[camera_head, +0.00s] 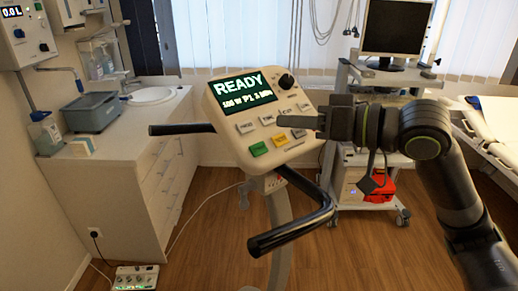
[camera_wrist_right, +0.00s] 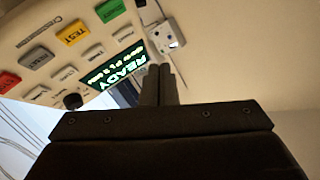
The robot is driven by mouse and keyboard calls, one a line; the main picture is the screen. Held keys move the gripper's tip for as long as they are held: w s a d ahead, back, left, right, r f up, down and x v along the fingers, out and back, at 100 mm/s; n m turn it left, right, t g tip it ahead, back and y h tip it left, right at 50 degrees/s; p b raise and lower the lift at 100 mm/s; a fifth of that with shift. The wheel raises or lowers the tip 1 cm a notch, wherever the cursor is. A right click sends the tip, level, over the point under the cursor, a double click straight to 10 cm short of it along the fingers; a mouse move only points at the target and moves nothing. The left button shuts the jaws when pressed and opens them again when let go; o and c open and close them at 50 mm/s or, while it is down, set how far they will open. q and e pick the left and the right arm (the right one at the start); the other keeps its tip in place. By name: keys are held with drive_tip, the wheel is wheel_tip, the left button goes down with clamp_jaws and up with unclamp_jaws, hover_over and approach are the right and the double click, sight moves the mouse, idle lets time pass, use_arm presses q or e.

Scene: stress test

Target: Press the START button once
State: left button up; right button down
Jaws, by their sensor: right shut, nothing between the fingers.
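The console (camera_head: 232,128) is a cream panel on a post, with a green screen (camera_head: 243,91) reading READY. Along its lower edge are a green button (camera_head: 259,149), a yellow button (camera_head: 280,141) and a grey button (camera_head: 298,133). In the right wrist view the yellow button (camera_wrist_right: 73,33) reads TEST, and a red button (camera_wrist_right: 8,82) sits at the far left. The green button's label (camera_wrist_right: 110,10) is not legible. My right gripper (camera_head: 284,121) is shut and empty, pointing left over the console's right part. Contact cannot be told. My left gripper is out of view.
Black handlebars (camera_head: 290,234) stick out from the console. A wheeled cart with a monitor (camera_head: 393,30) stands behind my right arm, and a bed (camera_head: 497,120) is at the right. A counter with a sink (camera_head: 150,96) is at the left. A small box (camera_head: 136,278) lies on the floor.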

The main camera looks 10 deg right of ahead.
sight(253, 145)
drive_tip(key=w+f+b, duration=0.1)
drive_tip(key=f+b, duration=0.1)
drive_tip(key=w+a+f+b, duration=0.1)
drive_tip(key=w+f+b, duration=0.1)
drive_tip(key=w+a+f+b, duration=0.1)
drive_tip(key=f, duration=0.1)
drive_tip(key=shift+w+a+f+b, duration=0.1)
drive_tip(key=shift+w+f+b, duration=0.25)
drive_tip(key=shift+w+b, duration=0.05)
drive_tip(key=shift+f, duration=0.1)
idle(1.8)
drive_tip(key=shift+w+a+f, duration=0.1)
drive_tip(key=shift+w+f, duration=0.1)
drive_tip(key=shift+w, duration=0.05)
drive_tip(key=shift+w+a+f, duration=0.1)
drive_tip(key=shift+w+f, duration=0.05)
drive_tip(key=shift+f, duration=0.15)
idle(0.6)
idle(0.4)
drive_tip(key=shift+s+d+r+p, duration=0.25)
drive_tip(key=shift+s+r+p, duration=0.3)
drive_tip(key=shift+p, duration=0.25)
drive_tip(key=shift+w, duration=0.15)
